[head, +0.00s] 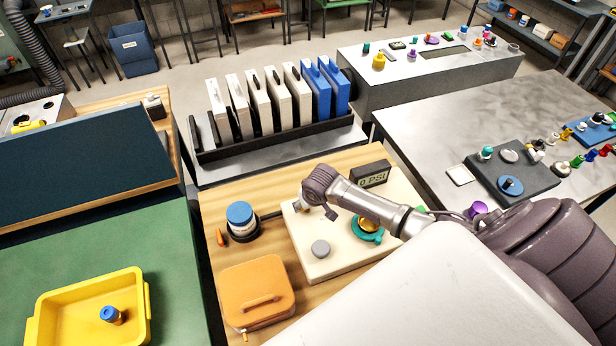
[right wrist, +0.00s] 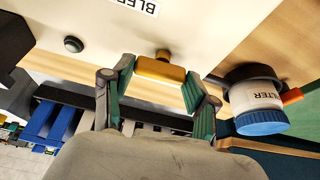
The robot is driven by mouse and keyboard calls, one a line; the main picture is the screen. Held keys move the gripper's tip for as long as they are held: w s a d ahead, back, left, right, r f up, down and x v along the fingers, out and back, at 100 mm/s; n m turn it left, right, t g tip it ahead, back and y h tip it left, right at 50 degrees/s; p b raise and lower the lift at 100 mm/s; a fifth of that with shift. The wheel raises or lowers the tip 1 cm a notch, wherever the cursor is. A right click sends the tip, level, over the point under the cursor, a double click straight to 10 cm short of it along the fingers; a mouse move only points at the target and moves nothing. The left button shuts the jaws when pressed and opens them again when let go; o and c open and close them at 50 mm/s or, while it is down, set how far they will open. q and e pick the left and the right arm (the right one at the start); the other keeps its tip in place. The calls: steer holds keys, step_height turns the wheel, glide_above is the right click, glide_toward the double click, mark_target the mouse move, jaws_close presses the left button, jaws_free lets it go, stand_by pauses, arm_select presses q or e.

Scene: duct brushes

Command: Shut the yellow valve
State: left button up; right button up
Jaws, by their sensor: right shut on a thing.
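The yellow valve (right wrist: 160,71) shows in the right wrist view as a yellow bar handle on a short brass stem, on the side of a cream box (right wrist: 215,22). My right gripper (right wrist: 160,78) has its green-padded fingers at the two ends of the handle and is shut on it. In the head view my right gripper (head: 317,207) is at the far left corner of the cream box (head: 337,262) and hides most of the valve. A dark gauge (head: 371,174) reading 0 PSI stands at the box's back. My left gripper is not in view.
A blue-capped filter jar (head: 241,220) stands left of the box, with an orange case (head: 257,291) in front of it. A teal ring with a brass part (head: 368,228) is by my forearm. A rack (head: 280,137) of white and blue panels stands behind. A yellow tray (head: 75,317) is at lower left.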

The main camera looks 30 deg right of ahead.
steer(key=shift+m, duration=0.5)
steer(key=shift+w, duration=0.1)
steer(key=o, duration=1.2)
steer(key=shift+c, duration=0.2)
steer(key=shift+r, duration=0.2)
steer(key=v, duration=1.1)
steer(key=shift+a+r, duration=0.25)
steer(key=shift+s, duration=0.25)
